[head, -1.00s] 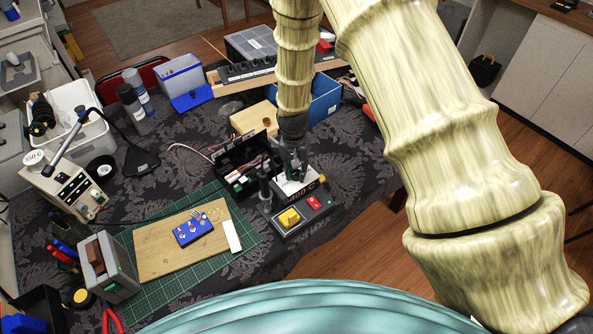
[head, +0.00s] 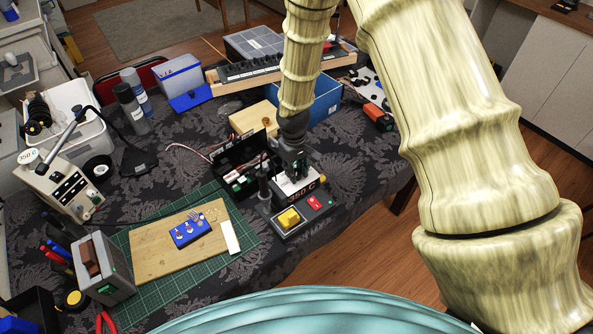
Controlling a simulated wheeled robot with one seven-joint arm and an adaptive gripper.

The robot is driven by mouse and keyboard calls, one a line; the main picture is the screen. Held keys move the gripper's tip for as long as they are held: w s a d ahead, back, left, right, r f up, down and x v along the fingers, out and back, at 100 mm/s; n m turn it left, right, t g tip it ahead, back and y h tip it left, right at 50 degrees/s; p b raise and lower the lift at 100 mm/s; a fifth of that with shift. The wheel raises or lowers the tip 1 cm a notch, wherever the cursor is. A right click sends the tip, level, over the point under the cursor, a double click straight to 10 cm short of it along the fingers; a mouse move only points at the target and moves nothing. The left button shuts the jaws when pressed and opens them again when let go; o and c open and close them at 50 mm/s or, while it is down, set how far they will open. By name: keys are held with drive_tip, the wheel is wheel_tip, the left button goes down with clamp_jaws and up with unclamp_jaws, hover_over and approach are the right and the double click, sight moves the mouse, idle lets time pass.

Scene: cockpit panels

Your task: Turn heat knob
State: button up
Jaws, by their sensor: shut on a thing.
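My gripper (head: 300,170) reaches down from above onto the top of the station and is shut. The heat knob is hidden by the gripper, which appears to be closed on it. The fingertips are small and dark, so the exact contact cannot be seen.
A black open toolbox (head: 240,165) stands close left of my gripper. A blue bin (head: 320,100) and a wooden box (head: 254,119) are behind it. A wooden board (head: 160,250) lies on a green mat at front left.

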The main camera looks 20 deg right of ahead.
drive_tip(key=shift+n, duration=0.6)
drive_tip(key=o, duration=1.1)
drive_tip(key=shift+c, duration=0.2)
drive_tip(key=shift+r, duration=0.1)
wheel_tip(320, 180, up, 12)
drive_tip(key=shift+a, duration=0.2)
